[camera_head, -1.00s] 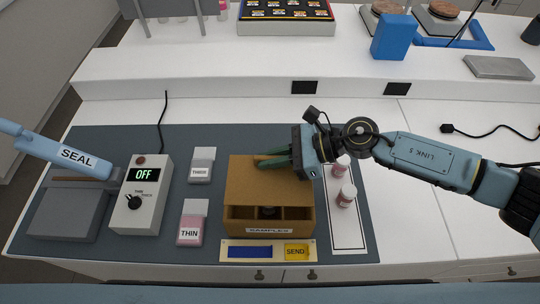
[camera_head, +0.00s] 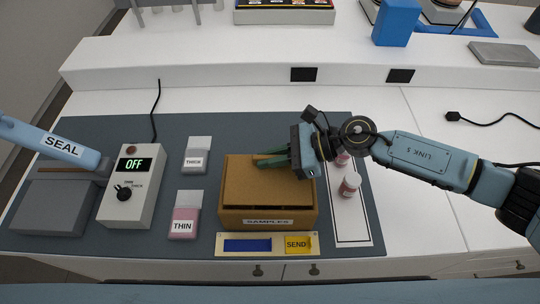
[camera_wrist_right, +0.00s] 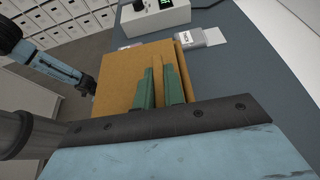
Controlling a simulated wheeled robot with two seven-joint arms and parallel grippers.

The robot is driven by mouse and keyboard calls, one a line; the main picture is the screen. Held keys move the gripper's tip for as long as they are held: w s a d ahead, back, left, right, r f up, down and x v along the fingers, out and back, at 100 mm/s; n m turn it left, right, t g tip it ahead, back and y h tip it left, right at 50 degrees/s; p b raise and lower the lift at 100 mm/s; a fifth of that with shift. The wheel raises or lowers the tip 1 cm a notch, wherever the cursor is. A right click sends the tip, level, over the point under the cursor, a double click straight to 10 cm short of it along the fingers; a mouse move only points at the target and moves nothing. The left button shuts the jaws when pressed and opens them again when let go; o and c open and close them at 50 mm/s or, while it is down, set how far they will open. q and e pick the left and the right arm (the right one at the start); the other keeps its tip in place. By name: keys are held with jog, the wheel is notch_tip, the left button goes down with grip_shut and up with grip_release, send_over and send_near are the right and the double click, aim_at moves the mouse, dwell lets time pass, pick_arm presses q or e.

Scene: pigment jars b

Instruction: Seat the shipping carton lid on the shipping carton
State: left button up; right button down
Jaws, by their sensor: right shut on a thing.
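The shipping carton (camera_head: 240,222) is a brown box with a SAMPLES label on its front, standing on the grey mat. The brown shipping carton lid (camera_head: 265,192) lies over its top and covers the opening, roughly lined up with the walls. I cannot tell whether it is fully down all round. My right gripper (camera_head: 258,160) comes in from the right, its green fingers shut on the lid's raised part near the back. The lid (camera_wrist_right: 115,85) and the green fingers also show in the right wrist view. My left gripper is not in view.
A small jar (camera_head: 349,186) stands close on the right. A SEND plate (camera_head: 297,243) lies in front.

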jog(key=shift+f+b, duration=0.8)
jog(key=c, duration=1.4)
grip_release()
jog(key=shift+r+p, duration=2.3)
jog(key=shift+r, duration=0.8)
jog(key=shift+f, duration=0.1)
